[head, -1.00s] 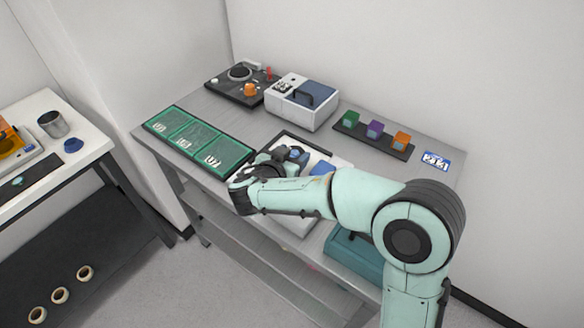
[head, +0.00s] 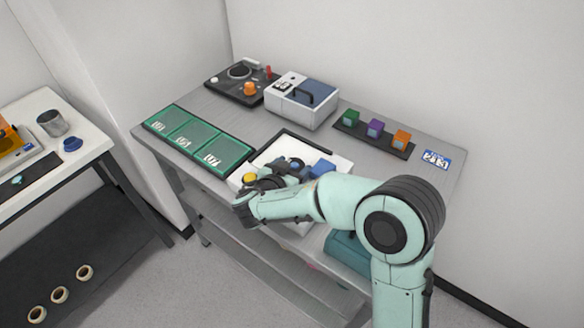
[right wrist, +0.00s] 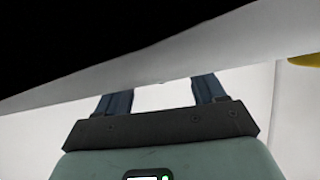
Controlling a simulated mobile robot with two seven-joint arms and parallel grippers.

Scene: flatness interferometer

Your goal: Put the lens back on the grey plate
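I cannot pick out the lens or the grey plate for certain in either view. My right gripper (head: 290,166) is over the white tray (head: 335,160) on the grey bench, partly hidden by its own wrist. In the right wrist view its two dark blue fingers (right wrist: 162,92) stand apart, with only pale surface visible between them. Their tips are hard to make out against a pale band. A blue block (head: 321,168) and a yellow piece (head: 250,178) are at the tray. A yellow piece also shows at the right edge of the wrist view (right wrist: 305,60). My left gripper is not in view.
Green numbered mats (head: 195,138) lie left of the tray. A black device with a ring (head: 222,84) and a white-and-blue box (head: 300,110) stand behind. A dark rack (head: 362,138) holds green, purple and orange blocks. A side table (head: 85,165) carries a grey cup (head: 52,123).

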